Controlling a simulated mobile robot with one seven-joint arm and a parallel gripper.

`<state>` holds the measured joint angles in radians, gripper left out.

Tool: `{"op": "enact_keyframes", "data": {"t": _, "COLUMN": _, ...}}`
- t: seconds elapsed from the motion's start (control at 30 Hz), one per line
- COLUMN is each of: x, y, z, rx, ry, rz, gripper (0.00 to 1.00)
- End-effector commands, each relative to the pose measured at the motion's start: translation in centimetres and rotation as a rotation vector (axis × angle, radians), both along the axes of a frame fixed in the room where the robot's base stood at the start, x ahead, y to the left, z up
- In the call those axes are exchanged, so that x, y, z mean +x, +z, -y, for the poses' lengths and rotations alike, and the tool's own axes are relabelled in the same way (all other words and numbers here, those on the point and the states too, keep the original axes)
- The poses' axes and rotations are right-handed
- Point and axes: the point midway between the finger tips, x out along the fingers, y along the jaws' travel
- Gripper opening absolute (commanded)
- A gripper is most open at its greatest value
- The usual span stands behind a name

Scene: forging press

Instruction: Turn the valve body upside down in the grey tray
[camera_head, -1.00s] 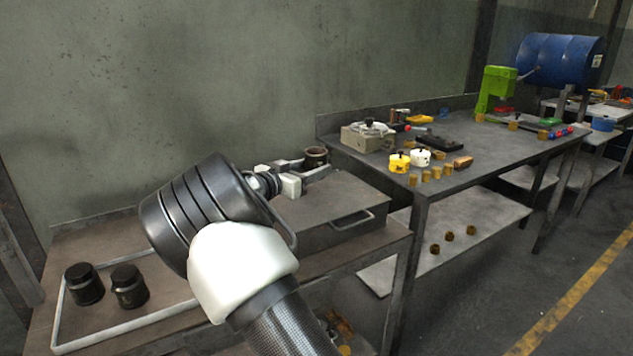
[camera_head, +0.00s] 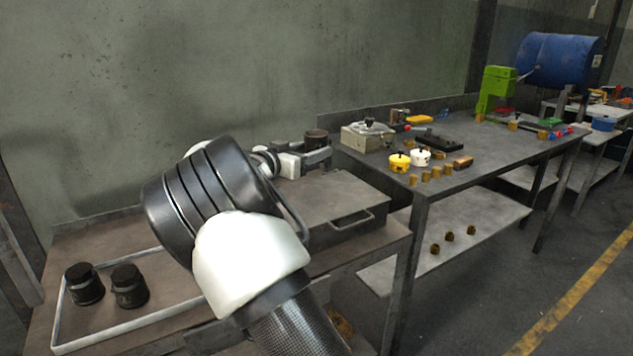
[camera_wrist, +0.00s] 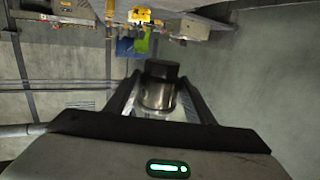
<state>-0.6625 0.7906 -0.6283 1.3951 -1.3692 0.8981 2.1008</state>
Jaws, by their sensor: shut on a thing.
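My gripper (camera_head: 312,161) is shut on a valve body (camera_head: 316,140), a short dark cylinder held above the grey box on the bench. Its dark end faces up in the head view. In the wrist view the valve body (camera_wrist: 158,92) sits between both fingers, with a black end and a shinier metal part. The grey tray (camera_head: 125,329) lies on the bench at the left, with a thin pale rim. Two dark valve bodies (camera_head: 84,284) (camera_head: 129,287) stand in its left part. My arm hides the tray's right part.
The grey box with a handle (camera_head: 345,195) stands on the bench below my gripper. A second bench (camera_head: 470,190) at the right carries yellow and white pots (camera_head: 420,158), several small brass parts and a green press (camera_head: 494,92). A wall is behind.

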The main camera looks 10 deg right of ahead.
Motion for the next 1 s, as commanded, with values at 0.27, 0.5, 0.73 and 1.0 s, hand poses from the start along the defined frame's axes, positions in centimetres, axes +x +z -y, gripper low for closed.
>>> {"op": "enact_keyframes", "data": {"t": 0.27, "x": 0.0, "y": 3.0, "z": 0.1, "rx": -0.001, "ry": 0.000, "rz": 0.003, "gripper": 0.27}}
{"op": "enact_keyframes", "data": {"t": 0.5, "x": 0.0, "y": 5.4, "z": 0.1, "rx": -0.001, "ry": 0.000, "rz": 0.003, "gripper": 0.27}}
{"op": "enact_keyframes", "data": {"t": 0.73, "x": 0.0, "y": 6.9, "z": 0.1, "rx": -0.001, "ry": -0.001, "rz": 0.002, "gripper": 0.27}}
{"op": "enact_keyframes", "data": {"t": 1.0, "x": 0.0, "y": 7.0, "z": 0.1, "rx": -0.002, "ry": -0.001, "rz": 0.001, "gripper": 0.27}}
